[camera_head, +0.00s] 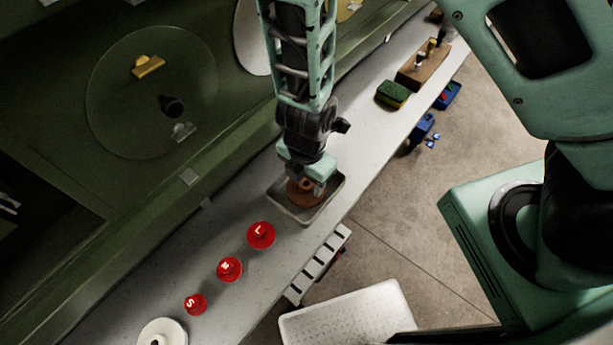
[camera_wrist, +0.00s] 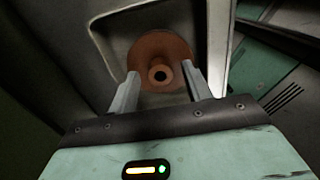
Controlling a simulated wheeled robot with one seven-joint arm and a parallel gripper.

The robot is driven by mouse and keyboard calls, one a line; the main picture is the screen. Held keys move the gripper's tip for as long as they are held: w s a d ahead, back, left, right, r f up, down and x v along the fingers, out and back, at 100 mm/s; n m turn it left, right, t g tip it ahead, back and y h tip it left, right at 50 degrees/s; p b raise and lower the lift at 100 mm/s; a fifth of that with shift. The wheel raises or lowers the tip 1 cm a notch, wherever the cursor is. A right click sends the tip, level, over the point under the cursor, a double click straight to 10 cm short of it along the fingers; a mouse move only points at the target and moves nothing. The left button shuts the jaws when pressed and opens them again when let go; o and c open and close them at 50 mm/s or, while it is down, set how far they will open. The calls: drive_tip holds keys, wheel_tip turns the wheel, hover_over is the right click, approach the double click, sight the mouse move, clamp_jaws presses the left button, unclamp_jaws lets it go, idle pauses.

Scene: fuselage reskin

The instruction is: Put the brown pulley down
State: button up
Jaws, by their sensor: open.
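The brown pulley (camera_wrist: 160,50) is a round disc with a raised hub and a dark centre hole. It lies in a shallow grey tray (camera_wrist: 105,52) on the bench. In the head view the pulley (camera_head: 300,194) shows partly below my gripper (camera_head: 307,186), inside the tray (camera_head: 325,207). In the wrist view the fingers of my gripper (camera_wrist: 159,92) are apart, one on each side of the hub, over the near part of the disc. I cannot tell whether either finger touches the hub.
A green sponge (camera_head: 391,95) and a wooden block (camera_head: 422,66) sit further up. A green curved panel (camera_head: 60,200) borders the left.

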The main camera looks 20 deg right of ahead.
drive_tip(key=w+r+m+t+p, duration=0.3)
drive_tip(key=r+m+p, duration=0.55)
drive_tip(key=r, duration=1.55)
drive_tip(key=s+d+r+m+g, duration=0.3)
drive_tip(key=s+r+m, duration=0.5)
drive_tip(key=s, duration=0.5)
wheel_tip(320, 180, up, 2)
drive_tip(key=shift+d+r+y, duration=0.2)
drive_tip(key=shift+y, duration=0.1)
drive_tip(key=shift+m, duration=0.25)
